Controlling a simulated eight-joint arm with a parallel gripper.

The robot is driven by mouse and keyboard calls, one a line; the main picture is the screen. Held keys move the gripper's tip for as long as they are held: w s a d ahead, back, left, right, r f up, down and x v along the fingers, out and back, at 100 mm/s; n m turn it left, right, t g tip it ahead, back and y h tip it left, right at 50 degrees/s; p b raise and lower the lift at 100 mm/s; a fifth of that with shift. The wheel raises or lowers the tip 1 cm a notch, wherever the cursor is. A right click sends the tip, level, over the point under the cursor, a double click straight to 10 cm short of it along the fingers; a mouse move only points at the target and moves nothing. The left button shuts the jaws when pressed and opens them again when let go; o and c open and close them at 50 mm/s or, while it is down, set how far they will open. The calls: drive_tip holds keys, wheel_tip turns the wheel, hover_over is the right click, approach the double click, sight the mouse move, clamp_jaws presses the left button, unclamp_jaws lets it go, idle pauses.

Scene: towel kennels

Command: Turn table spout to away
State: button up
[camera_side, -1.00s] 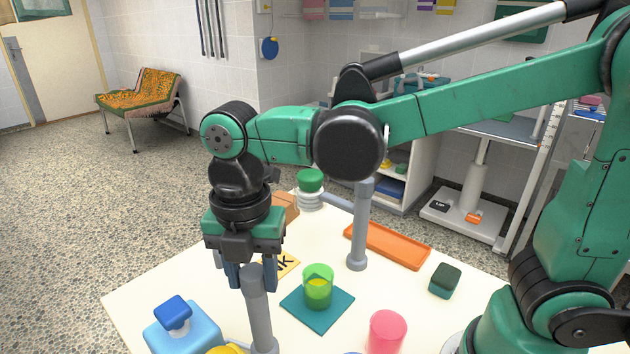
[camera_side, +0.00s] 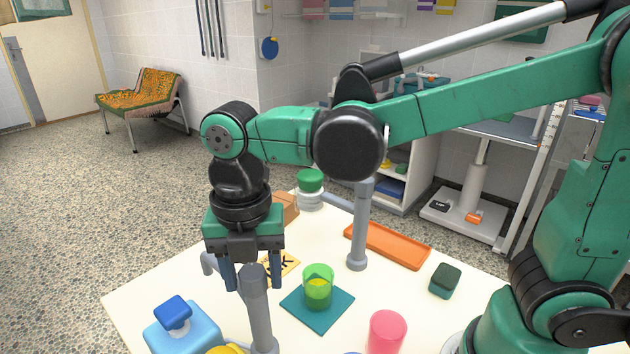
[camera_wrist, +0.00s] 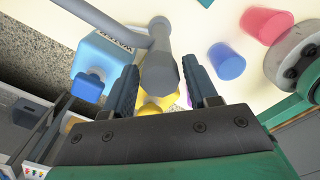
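The near grey spout post (camera_side: 258,312) stands upright at the table's front. Its spout arm (camera_side: 208,263) shows left of my gripper, its end pointing left and back in the side view. In the wrist view the grey arm (camera_wrist: 112,22) runs to the upper left. My gripper (camera_side: 253,280) hangs point-down at the post's top. Its fingers are spread and look empty. In the wrist view the grey post (camera_wrist: 160,72) shows between the fingers, with no clear contact. The side view does not show the joint between arm and post, behind the gripper.
A green cup (camera_side: 318,290) on a teal mat (camera_side: 335,311) and a pink cup (camera_side: 387,332) stand right. A second grey post (camera_side: 358,235) and orange tray (camera_side: 388,246) are behind.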

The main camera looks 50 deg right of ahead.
drive_tip(key=shift+o, duration=0.9)
drive_tip(key=shift+r, duration=2.85)
